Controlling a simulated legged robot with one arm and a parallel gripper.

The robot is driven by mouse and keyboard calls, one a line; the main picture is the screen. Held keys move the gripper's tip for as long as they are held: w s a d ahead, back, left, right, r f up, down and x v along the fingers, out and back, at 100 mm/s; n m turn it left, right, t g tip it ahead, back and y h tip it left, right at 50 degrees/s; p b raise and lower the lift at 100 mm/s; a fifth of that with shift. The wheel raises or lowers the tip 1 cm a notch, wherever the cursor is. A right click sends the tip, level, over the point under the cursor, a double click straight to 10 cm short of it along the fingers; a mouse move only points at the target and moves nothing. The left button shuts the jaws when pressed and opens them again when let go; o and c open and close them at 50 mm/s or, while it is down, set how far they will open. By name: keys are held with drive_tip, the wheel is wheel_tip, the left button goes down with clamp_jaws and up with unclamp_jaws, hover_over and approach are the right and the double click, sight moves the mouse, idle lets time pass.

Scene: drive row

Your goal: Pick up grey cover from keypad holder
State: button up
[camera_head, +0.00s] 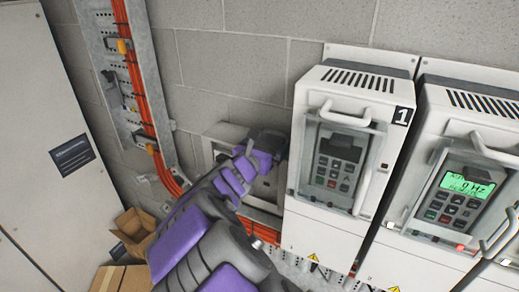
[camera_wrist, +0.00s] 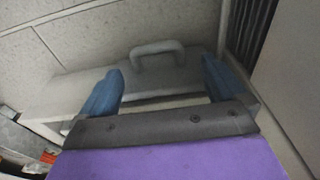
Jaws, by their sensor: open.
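A grey cover (camera_wrist: 130,72) with a raised bar handle (camera_wrist: 157,52) shows in the wrist view, just beyond my fingertips. My gripper (camera_wrist: 165,88) has its two blue fingers apart, one at each side of the handle in the picture, with no object visibly held. In the head view, my gripper (camera_head: 270,146) is in front of a pale grey wall box (camera_head: 213,143), which appears to be the keypad holder. My gripper and wrist hide much of the box, and the cover cannot be made out clearly there. Contact with the handle cannot be confirmed.
A white drive marked 1 (camera_head: 305,222) stands close to the right of my gripper, with another drive (camera_head: 430,251) showing a lit green display beyond it. Orange cables (camera_head: 150,110) run down the wall at left. Open cardboard boxes (camera_head: 133,231) sit low at left.

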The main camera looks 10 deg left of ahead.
sight(271, 144)
drive_tip(key=shift+x, duration=0.9)
drive_tip(key=shift+w+a, duration=0.15)
drive_tip(key=shift+w, duration=1.05)
drive_tip(key=shift+w+d, duration=0.1)
drive_tip(key=shift+d, duration=0.35)
drive_tip(key=shift+a, duration=0.25)
drive_tip(key=c, duration=0.9)
drive_tip(key=shift+d+r, duration=0.1)
drive_tip(key=shift+r+p, duration=0.95)
drive_tip(key=shift+r, duration=0.3)
